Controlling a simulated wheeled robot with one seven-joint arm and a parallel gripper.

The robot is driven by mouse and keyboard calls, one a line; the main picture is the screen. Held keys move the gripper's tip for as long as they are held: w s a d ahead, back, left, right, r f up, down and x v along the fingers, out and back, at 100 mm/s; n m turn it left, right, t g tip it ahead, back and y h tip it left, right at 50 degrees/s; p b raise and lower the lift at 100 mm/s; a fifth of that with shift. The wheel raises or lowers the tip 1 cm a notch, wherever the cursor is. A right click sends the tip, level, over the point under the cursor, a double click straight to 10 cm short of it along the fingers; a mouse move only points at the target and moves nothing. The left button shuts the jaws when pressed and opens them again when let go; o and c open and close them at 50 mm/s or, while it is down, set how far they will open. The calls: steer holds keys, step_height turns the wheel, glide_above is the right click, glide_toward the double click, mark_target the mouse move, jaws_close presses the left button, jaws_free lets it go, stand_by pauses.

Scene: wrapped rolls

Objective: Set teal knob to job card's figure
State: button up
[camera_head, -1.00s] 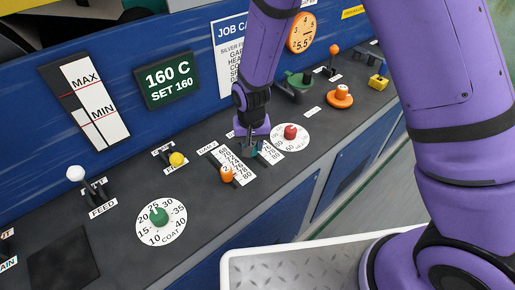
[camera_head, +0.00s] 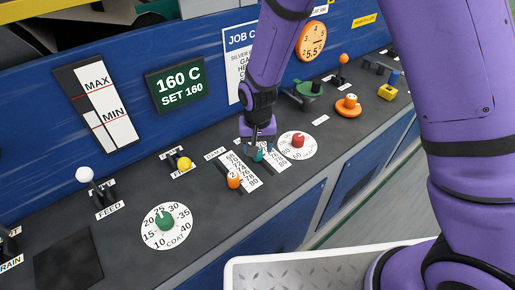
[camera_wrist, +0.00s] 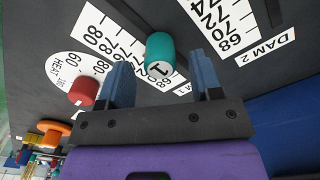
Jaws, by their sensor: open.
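The teal knob (camera_wrist: 160,52) stands on a dark slot between two white number scales, with a small mark on its end. My gripper (camera_wrist: 162,78) is open, with one blue-grey finger on each side just short of the knob. I cannot tell whether either finger touches it. In the head view the teal knob (camera_head: 258,155) shows below my gripper (camera_head: 258,143), partly covered. The scale (camera_wrist: 120,45) beside it reads 80, 78, 76 downwards; the figure level with the knob is not clear. The job card (camera_head: 236,55) is mostly hidden by my arm, its figures unreadable.
An orange slider knob (camera_head: 233,180) stands left of the teal one. A red knob on a round dial (camera_head: 298,140) is close on the right. A yellow-tipped lever (camera_head: 184,163) and a green dial knob (camera_head: 164,220) are further left. Bare panel lies in front.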

step_height(320, 180, up, 9)
stand_by(0.3)
stand_by(0.4)
steer(key=s+d+r+t+y, duration=0.1)
steer(key=s+d+r, duration=0.2)
steer(key=d+r, duration=0.6)
steer(key=s+d+r+t, duration=0.1)
steer(key=s+d+r, duration=0.2)
steer(key=d+r, duration=0.55)
steer(key=s+d+r+t, duration=0.1)
steer(key=s+d+r, duration=0.3)
steer(key=s, duration=0.4)
steer(key=s+d+r+t+h, duration=0.1)
steer(key=s+d+r+t, duration=0.1)
steer(key=s+d+r, duration=0.3)
steer(key=s, duration=0.2)
steer(key=shift+s, duration=0.4)
